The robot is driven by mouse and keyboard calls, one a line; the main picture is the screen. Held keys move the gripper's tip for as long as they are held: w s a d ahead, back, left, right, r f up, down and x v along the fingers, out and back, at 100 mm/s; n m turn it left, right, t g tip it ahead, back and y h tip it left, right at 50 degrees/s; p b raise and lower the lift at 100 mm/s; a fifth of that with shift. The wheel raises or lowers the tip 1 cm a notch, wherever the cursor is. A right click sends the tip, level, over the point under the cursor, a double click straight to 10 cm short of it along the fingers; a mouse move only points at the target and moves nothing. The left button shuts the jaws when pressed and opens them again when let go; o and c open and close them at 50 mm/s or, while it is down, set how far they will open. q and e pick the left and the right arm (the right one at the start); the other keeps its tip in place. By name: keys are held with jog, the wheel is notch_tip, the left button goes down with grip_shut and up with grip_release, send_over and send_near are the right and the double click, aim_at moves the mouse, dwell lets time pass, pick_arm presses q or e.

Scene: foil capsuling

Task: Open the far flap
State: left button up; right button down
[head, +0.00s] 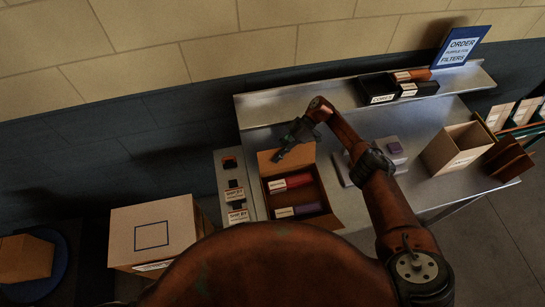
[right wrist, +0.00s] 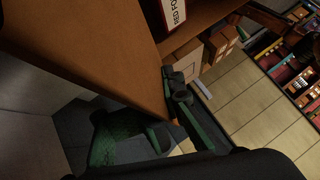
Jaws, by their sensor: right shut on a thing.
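An open cardboard carton (head: 328,221) stands on the metal table in the head view. Its far flap (head: 299,155) is raised at the back edge, and it also fills the upper left of the right wrist view (right wrist: 85,50). My right gripper (head: 280,155) reaches over the carton from the right and is shut on the far flap's edge. In the right wrist view my dark green fingers (right wrist: 160,120) are at that edge; the exact contact is partly hidden. A red roll (head: 299,180) and a purple roll (head: 308,209) lie inside the carton. My left gripper is out of view.
Labelled stations (head: 236,193) line the table's left end. A closed box (head: 152,238) stands at lower left. An open tan box (head: 457,148) stands to the right.

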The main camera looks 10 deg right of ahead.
jog(key=shift+w+r, duration=0.3)
jog(key=c, duration=2.6)
grip_release()
jog(key=o, duration=0.4)
jog(key=shift+s+f, duration=0.15)
jog(key=shift+f, duration=0.05)
jog(key=v, duration=1.2)
jog(key=shift+d, duration=0.1)
